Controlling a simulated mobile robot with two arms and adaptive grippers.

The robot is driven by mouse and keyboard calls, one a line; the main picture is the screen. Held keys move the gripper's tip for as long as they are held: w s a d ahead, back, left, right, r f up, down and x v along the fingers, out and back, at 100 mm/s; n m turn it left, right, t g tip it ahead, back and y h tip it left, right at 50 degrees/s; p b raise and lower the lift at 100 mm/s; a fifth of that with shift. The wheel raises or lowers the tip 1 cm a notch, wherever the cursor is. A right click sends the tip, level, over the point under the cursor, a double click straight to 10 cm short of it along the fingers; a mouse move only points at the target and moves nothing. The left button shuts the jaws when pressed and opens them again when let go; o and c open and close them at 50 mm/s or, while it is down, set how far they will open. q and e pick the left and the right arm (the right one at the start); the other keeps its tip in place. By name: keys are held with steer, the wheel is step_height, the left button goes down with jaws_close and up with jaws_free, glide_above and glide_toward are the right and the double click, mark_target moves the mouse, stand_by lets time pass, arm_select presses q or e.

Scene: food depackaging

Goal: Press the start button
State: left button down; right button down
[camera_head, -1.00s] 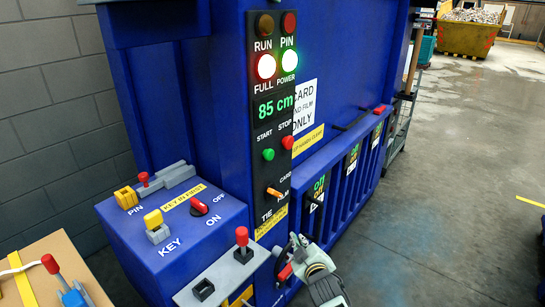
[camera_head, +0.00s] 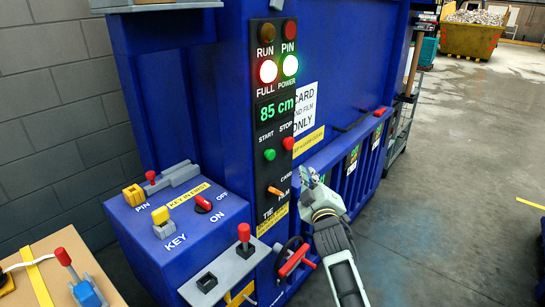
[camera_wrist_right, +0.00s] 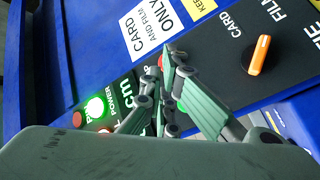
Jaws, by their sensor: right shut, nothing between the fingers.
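The green start button (camera_head: 269,155) sits under the word START on the black control panel (camera_head: 268,220) of the blue machine. The red stop button (camera_head: 288,143) is up and right of it. My right gripper (camera_head: 309,178) is shut and empty, to the right of the panel and lower than the start button in the head view. In the right wrist view, the shut fingers (camera_wrist_right: 158,75) are in front of the panel and partly cover the buttons. A bit of green (camera_wrist_right: 182,105) shows beside a finger. Contact with a button cannot be seen. My left gripper is not in view.
An orange selector knob (camera_head: 275,191) is lower on the panel and also shows in the wrist view (camera_wrist_right: 259,54). A red-handled lever (camera_head: 244,236) stands on a grey plate. A blue key box (camera_head: 150,225) is at left. Open floor (camera_head: 440,180) lies to the right.

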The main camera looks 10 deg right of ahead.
mark_target(269, 154)
steer(key=w+a+b, duration=0.5)
steer(key=w+b, duration=0.2)
steer(key=shift+a, duration=0.25)
stand_by(1.5)
steer(key=shift+w+a+b, duration=0.25)
steer(key=shift+w+b, duration=0.05)
steer(key=shift+b, duration=0.2)
